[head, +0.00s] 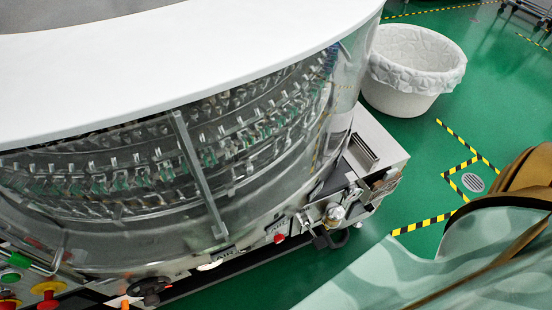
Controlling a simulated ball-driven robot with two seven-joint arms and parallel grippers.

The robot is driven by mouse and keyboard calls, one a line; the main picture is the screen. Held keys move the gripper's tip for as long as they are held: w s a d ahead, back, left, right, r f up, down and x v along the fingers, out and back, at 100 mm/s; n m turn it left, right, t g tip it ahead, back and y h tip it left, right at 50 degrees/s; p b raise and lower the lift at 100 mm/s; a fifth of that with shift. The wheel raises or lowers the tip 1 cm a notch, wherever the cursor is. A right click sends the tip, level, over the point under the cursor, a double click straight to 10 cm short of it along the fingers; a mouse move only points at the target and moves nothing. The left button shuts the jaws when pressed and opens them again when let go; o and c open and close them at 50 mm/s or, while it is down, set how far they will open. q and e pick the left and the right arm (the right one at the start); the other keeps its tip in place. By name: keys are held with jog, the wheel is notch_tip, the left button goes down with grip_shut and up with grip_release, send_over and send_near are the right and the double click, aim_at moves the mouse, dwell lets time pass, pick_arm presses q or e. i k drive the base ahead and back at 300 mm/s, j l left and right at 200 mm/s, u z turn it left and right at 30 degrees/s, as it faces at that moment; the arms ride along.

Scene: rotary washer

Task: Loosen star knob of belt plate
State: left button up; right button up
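The rotary washer (250,185) fills the left half of the head view, with a white round top and a clear wall showing rows of metal holders. A dark knob-like part (150,287) sits low on its front edge. Another dark handle-like part (330,239) sits at the lower right corner, below a metal fitting (334,213). I cannot tell from this distance which part is the star knob or which is the belt plate. Neither of my grippers is in view.
A white lined bin (414,68) stands on the green floor (425,145) behind the washer. Yellow-black tape (455,133) and a round drain (473,182) mark the floor at right. Red and green buttons (18,259) are at lower left. A pale green patterned surface (440,265) covers the lower right.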

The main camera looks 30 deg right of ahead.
aim_at(279, 238)
jog(key=l+z, duration=0.1)
jog(key=z, duration=0.2)
jog(key=j+z, duration=0.5)
jog(key=l+u, duration=0.5)
jog(key=k+l+u, duration=0.1)
jog(key=l+u, duration=0.4)
jog(key=l, duration=0.15)
jog(key=k+z, duration=0.1)
jog(key=z, duration=0.15)
jog(key=k+z, duration=0.1)
jog(key=z, duration=0.15)
jog(key=k+l, duration=0.35)
jog(key=l, duration=0.7)
